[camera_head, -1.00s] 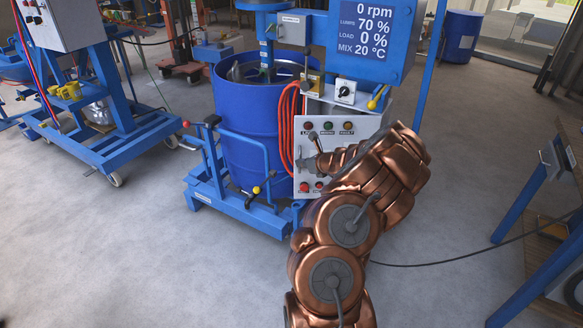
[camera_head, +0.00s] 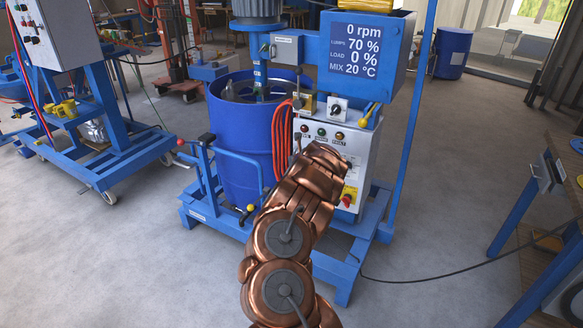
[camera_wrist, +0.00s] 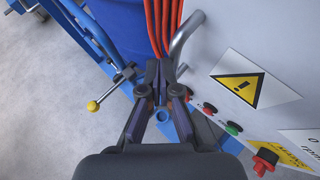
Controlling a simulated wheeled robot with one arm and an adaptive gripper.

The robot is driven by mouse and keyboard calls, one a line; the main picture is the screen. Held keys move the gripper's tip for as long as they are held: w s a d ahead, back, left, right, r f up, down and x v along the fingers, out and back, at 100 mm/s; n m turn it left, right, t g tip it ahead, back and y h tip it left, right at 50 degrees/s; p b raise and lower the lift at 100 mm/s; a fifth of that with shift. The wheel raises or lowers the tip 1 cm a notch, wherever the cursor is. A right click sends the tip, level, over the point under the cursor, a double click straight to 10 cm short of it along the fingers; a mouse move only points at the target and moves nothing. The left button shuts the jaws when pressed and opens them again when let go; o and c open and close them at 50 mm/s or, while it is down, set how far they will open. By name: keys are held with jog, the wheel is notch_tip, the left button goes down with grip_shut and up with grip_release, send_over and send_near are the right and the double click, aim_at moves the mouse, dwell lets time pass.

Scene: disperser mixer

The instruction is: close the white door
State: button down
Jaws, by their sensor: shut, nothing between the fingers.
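The white door (camera_head: 358,150) is the pale front panel of the cabinet on the blue mixer, with lamps along its top and a red switch on yellow low at the right. My arm covers its left part in the head view. In the wrist view the white door (camera_wrist: 240,65) fills the right side, with a yellow warning sign and a curved grey metal handle (camera_wrist: 187,38). My gripper (camera_wrist: 160,68) is shut and empty, its tips beside the handle and below the orange hoses. Whether they touch the handle, I cannot tell. The door's exact angle is unclear.
Orange hoses (camera_head: 281,140) hang left of the door, in front of the blue drum (camera_head: 238,135). A yellow-knobbed lever (camera_wrist: 95,105) sticks out left of my gripper. A blue post (camera_head: 408,130) stands to the right. A black cable crosses the floor at right.

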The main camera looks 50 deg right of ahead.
jog(key=shift+w+d+m+g+h+b, duration=0.25)
jog(key=shift+w+d, duration=0.2)
jog(key=shift+d, duration=0.25)
jog(key=shift+w+d+m+g+h+b, duration=0.15)
jog(key=shift+w+d+m+h, duration=0.2)
jog(key=shift+d, duration=0.3)
jog(key=shift+w+d, duration=0.1)
jog(key=shift+d, duration=0.1)
jog(key=shift+d, duration=0.15)
jog(key=shift+s+f, duration=0.1)
jog(key=shift+s, duration=0.1)
jog(key=s+a+r+b, duration=0.2)
jog(key=a+b, duration=0.2)
jog(key=a, duration=0.2)
jog(key=s+a+r+b, duration=0.2)
jog(key=a+r+b, duration=0.1)
jog(key=a, duration=0.3)
jog(key=shift+s+r+b, duration=0.15)
jog(key=shift+b, duration=0.75)
